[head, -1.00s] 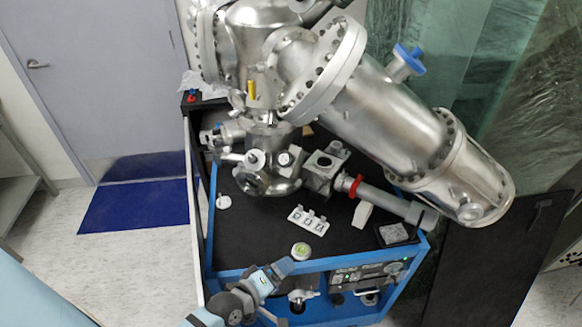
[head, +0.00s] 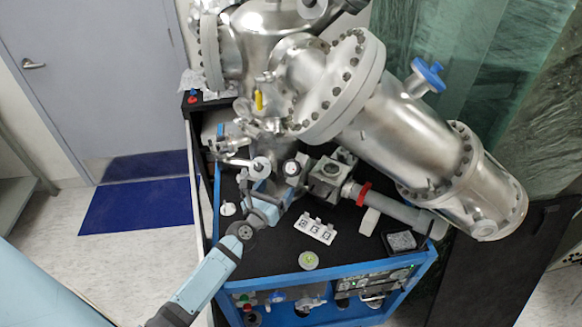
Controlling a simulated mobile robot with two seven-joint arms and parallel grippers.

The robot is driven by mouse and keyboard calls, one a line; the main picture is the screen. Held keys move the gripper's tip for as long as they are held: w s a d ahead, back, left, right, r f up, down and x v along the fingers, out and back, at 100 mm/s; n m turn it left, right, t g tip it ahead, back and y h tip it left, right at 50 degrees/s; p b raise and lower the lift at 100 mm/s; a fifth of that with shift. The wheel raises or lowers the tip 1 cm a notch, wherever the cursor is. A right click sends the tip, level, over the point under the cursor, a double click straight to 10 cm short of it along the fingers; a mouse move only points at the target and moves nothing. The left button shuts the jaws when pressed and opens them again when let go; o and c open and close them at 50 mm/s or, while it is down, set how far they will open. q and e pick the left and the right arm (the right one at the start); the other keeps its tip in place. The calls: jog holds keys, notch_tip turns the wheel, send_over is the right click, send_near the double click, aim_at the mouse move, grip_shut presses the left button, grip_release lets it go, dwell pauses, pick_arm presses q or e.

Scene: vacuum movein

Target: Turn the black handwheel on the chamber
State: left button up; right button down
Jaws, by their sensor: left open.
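The steel chamber (head: 272,40) stands at the back of the blue-framed cart, with a large flanged cylinder (head: 410,130) running down to the right. I cannot clearly make out a black handwheel. A dark part (head: 346,5) on the chamber is cut by the top edge, and I cannot tell what it is. My left gripper (head: 276,181) is open, just in front of the chamber's lower fittings and over the cart's black top. Small round knobs (head: 292,168) show close to its fingers. Whether it touches anything is unclear. My right gripper is not in view.
A blue handwheel (head: 428,75) sits on the large cylinder. A white labelled block (head: 315,231) and a small green-topped disc (head: 308,260) are on the cart top (head: 270,252). A grey tube with a red ring (head: 362,194) lies right of the gripper. Open floor is at left.

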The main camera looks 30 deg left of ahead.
aim_at(290, 170)
pick_arm(q)
jog(key=w+p, duration=0.1)
jog(key=w, duration=0.8)
jog(key=shift+w+a, duration=0.1)
jog(key=shift+w, duration=0.25)
jog(key=shift+c, duration=0.4)
